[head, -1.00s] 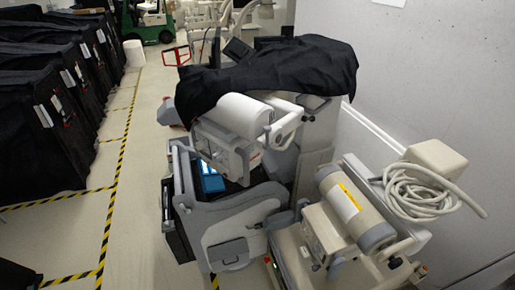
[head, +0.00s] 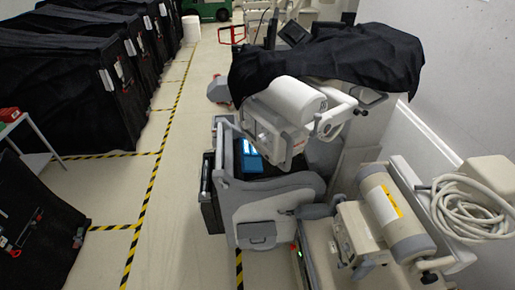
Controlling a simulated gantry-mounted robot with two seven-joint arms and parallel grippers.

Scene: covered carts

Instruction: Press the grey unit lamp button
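A grey and white wheeled unit (head: 275,205) stands right of centre in the head view, partly under a black cloth (head: 330,60). Its tube head (head: 290,105) is white and grey, with a small box-shaped part below it. A blue lit panel (head: 250,157) shows in the unit's body. A second, beige unit (head: 395,215) with a yellow label stands at the lower right. I cannot make out which part is the lamp button. Neither of my grippers is in view.
Black-covered carts (head: 70,85) line the left side, and another (head: 35,225) stands at lower left beside a small table (head: 12,128). A coiled cable (head: 465,205) lies on the beige unit. A wall (head: 465,70) bounds the right. The floor (head: 185,205) between is clear, with yellow-black tape.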

